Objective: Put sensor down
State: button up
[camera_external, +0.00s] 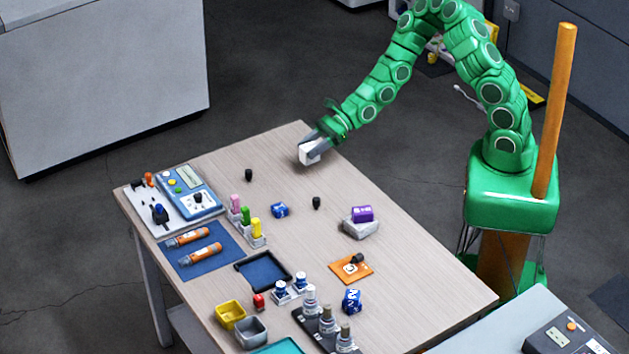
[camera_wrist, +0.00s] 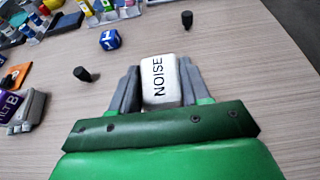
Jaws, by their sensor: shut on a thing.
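My gripper (camera_external: 318,143) is shut on a white block, the sensor (camera_external: 307,155), at the far end of the wooden table (camera_external: 400,270). In the wrist view the sensor (camera_wrist: 160,80) sits between the two grey fingers of my gripper (camera_wrist: 160,88) and bears the word NOISE. In the external view the sensor is low over the tabletop; I cannot tell whether it touches the wood.
Two small black knobs (camera_external: 248,174) (camera_external: 316,202) and a blue block (camera_external: 279,210) stand nearest. A purple block (camera_external: 362,214) sits on a grey one (camera_external: 360,229). Blue mat (camera_external: 205,262), dark tray (camera_external: 243,262) and bins (camera_external: 231,313) lie farther forward. Bare wood surrounds my gripper.

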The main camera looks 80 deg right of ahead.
jog(key=shift+f, duration=1.95)
jog(key=o, duration=1.1)
jog(key=shift+f, duration=0.1)
